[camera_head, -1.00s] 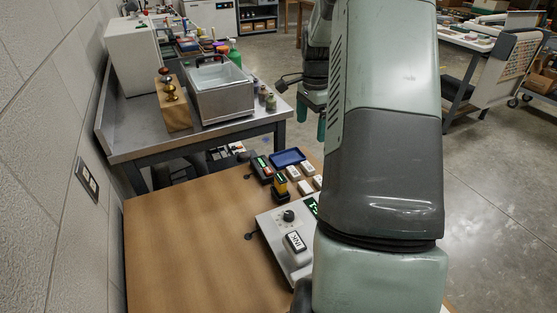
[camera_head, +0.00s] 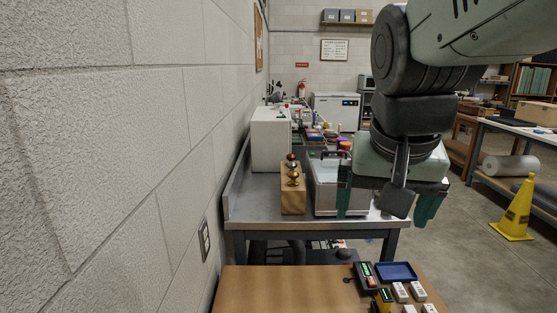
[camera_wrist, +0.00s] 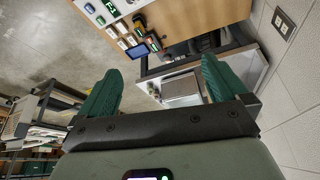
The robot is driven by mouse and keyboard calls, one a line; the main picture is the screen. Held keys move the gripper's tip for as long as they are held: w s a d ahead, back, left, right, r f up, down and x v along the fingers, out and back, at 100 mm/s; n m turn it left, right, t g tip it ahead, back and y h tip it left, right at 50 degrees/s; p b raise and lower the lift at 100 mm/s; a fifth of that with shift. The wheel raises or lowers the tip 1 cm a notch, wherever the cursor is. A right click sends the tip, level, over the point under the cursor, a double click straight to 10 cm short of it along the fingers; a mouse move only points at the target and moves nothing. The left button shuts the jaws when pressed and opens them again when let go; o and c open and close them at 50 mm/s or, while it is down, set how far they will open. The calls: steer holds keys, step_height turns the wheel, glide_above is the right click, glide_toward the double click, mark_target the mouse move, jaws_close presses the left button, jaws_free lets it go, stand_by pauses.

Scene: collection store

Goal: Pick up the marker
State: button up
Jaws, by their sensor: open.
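I cannot make out a marker for certain in either view. In the head view, small coloured items (camera_head: 317,134) crowd the far part of the metal bench (camera_head: 262,213), too small to tell apart. My gripper (camera_head: 384,218) hangs in the air in front of the bench's right side, its green fingers spread wide and pointing down. It also shows in the wrist view (camera_wrist: 160,68), with nothing between the fingers. It hides part of the steel basin (camera_head: 326,200) and what lies behind.
A wooden block with metal knobs (camera_head: 293,200) and a white box (camera_head: 270,142) stand on the bench. The nearer wooden table (camera_head: 275,290) holds a blue tray (camera_head: 397,271), a black device (camera_head: 364,274) and small white boxes.

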steer(key=s+a+n, duration=0.1)
steer(key=s, duration=0.2)
steer(key=s+n+t, duration=0.1)
steer(key=s, duration=0.1)
steer(key=s+a+f+n+y, duration=0.1)
steer(key=s, duration=0.2)
steer(key=shift+s+a+f, duration=0.1)
steer(key=shift+s+a, duration=0.25)
steer(key=shift+c, duration=0.3)
steer(key=shift+s+a+f, duration=0.1)
steer(key=shift+s+f, duration=0.05)
steer(key=shift+s, duration=0.1)
steer(key=c, duration=0.5)
